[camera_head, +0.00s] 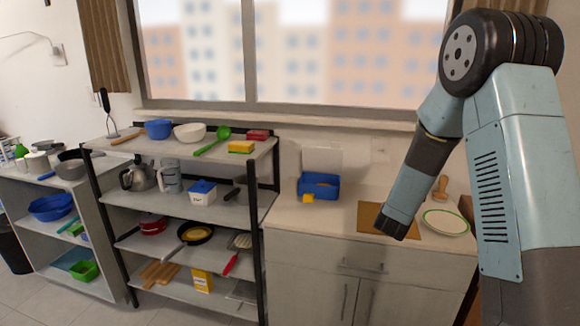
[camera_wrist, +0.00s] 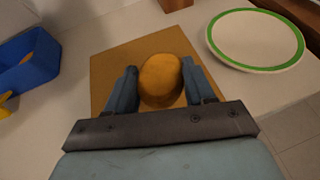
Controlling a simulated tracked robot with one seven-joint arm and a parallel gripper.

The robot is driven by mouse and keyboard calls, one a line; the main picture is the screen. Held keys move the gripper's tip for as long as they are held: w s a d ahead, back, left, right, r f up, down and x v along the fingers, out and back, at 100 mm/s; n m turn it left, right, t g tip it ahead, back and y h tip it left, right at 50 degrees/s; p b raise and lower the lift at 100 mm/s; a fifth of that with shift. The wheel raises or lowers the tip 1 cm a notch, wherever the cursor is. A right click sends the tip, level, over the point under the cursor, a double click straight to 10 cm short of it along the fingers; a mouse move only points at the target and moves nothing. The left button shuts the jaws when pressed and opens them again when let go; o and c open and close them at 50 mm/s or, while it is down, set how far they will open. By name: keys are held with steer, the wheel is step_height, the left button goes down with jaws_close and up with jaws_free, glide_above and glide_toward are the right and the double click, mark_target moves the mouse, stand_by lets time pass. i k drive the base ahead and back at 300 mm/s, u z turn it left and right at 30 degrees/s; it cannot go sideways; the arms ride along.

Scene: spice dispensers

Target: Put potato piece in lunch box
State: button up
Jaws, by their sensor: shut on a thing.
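In the wrist view, my gripper (camera_wrist: 160,90) is shut on a rounded brown-orange potato piece (camera_wrist: 161,78), with one finger on each side of it. The piece is over the brown cutting board (camera_wrist: 112,62); I cannot tell whether it touches the board. In the head view, the board (camera_head: 369,215) lies on the counter and my arm hides the potato piece. The blue lunch box (camera_head: 319,190) stands open on the counter left of the board. It also shows at the left edge of the wrist view (camera_wrist: 38,73), with an orange-brown item inside.
A white plate with a green rim (camera_head: 446,222) lies right of the board. A wooden object (camera_head: 440,187) stands behind the plate. Bare counter (camera_head: 345,207) lies between lunch box and board. A loaded shelf rack (camera_head: 190,145) stands left.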

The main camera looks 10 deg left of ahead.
mark_target(324, 190)
steer(key=u, duration=0.4)
steer(key=i, duration=1)
steer(key=u, duration=0.05)
